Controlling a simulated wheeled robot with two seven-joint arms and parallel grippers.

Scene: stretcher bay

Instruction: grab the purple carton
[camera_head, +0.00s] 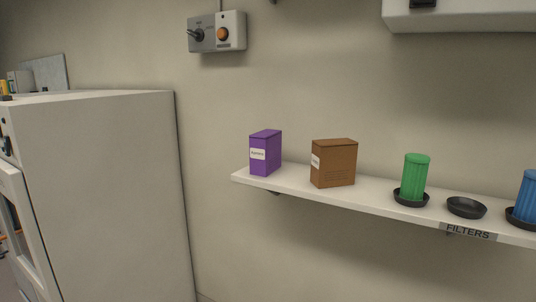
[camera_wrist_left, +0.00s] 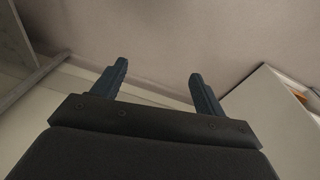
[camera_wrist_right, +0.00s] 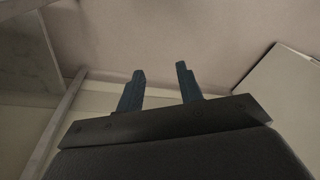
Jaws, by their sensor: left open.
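The purple carton (camera_head: 265,154) stands upright at the left end of a white wall shelf (camera_head: 293,183) in the head view, with a white label on its front. Neither gripper shows in the head view. My left gripper (camera_wrist_left: 157,84) is open and empty in the left wrist view, its two dark fingers well apart. My right gripper (camera_wrist_right: 159,84) shows in the right wrist view with a gap between its fingers, open and empty. The carton is not visible in either wrist view, so its distance from the grippers cannot be told.
A brown carton (camera_head: 334,164) stands to the right of the purple one, with a gap between. Further right are a green canister (camera_head: 416,176) on a dark dish, an empty dark dish (camera_head: 466,208) and a blue canister (camera_head: 528,196). A white cabinet (camera_head: 100,190) stands at the left.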

